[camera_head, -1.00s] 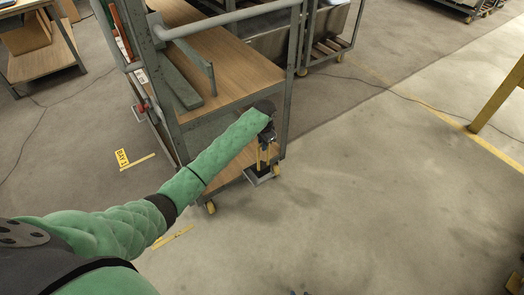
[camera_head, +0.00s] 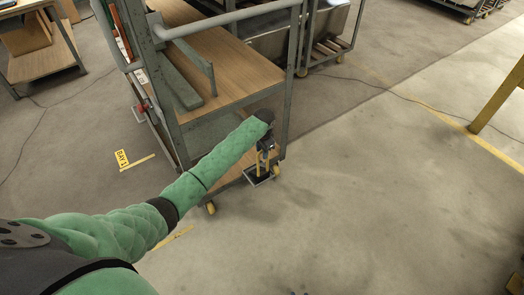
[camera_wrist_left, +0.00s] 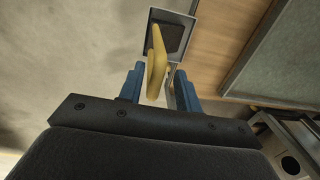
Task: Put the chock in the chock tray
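The yellow chock (camera_wrist_left: 156,62) is between the two blue fingers of my left gripper (camera_wrist_left: 159,85) in the left wrist view. The chock tray (camera_wrist_left: 188,6) is a small grey tray with a dark bottom. In the head view the tray (camera_head: 270,178) lies under the chock, and contact is hard to tell.
A grey-framed cart (camera_head: 286,100) with wooden shelves (camera_head: 240,75) stands beside my left arm, its post close to the gripper. Yellow wheels (camera_head: 211,208) are under it. More racks stand behind. The floor to the right is open.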

